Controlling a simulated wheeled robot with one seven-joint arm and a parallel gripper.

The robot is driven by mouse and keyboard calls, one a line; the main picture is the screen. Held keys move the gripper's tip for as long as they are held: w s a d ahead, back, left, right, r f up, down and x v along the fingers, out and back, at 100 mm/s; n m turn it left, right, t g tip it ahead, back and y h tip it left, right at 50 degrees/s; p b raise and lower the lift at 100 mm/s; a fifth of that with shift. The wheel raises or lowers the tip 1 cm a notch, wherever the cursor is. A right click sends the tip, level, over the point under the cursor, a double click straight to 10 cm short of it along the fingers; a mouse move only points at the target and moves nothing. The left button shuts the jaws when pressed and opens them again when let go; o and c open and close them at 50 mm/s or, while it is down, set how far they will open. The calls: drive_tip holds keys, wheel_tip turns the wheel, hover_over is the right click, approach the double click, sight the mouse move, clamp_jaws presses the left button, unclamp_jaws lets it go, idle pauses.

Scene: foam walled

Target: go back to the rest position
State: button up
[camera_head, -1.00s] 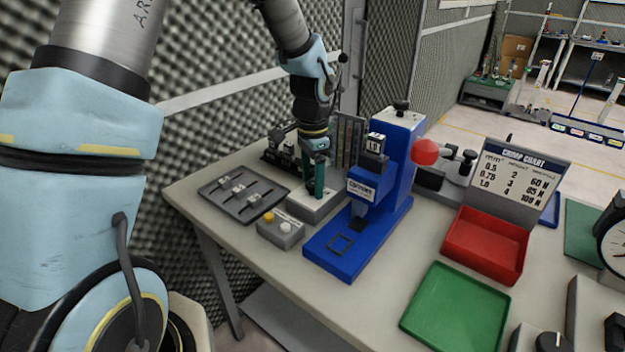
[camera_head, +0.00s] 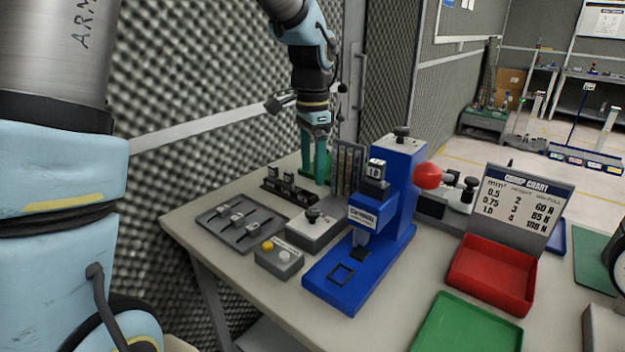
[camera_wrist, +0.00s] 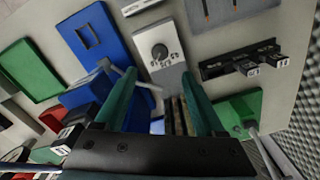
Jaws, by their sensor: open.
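My gripper (camera_head: 316,170) is raised above the back of the bench, near the foam wall. Its two green fingers point down, apart and empty. In the wrist view the open fingers (camera_wrist: 158,80) frame a grey box with a dark round knob (camera_wrist: 160,52). In the head view this knob box (camera_head: 314,228) stands on the bench left of the blue crimp press (camera_head: 350,270), in front of and below my gripper. Nothing is held, and the fingers appear clear of the box.
A grey tray with small parts (camera_head: 240,222), a button box (camera_head: 279,258) and a rack of black blocks (camera_head: 290,188) stand at left. A red bin (camera_head: 492,275), a green tray (camera_head: 465,330) and a crimp chart (camera_head: 518,205) are at right. The foam wall (camera_head: 210,90) is close behind.

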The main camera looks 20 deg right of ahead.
idle(0.4)
drive_tip(key=s+a+f+n, duration=0.2)
drive_tip(key=a+n, duration=0.6)
drive_tip(key=a, duration=0.7)
drive_tip(key=s+a+f+n+t, duration=0.1)
drive_tip(key=a+f+n, duration=0.1)
drive_tip(key=a+n, duration=0.6)
drive_tip(key=a, duration=0.7)
drive_tip(key=shift+s+a+f+t, duration=0.15)
drive_tip(key=shift+s+f+t, duration=0.15)
drive_tip(key=shift+s+f, duration=0.05)
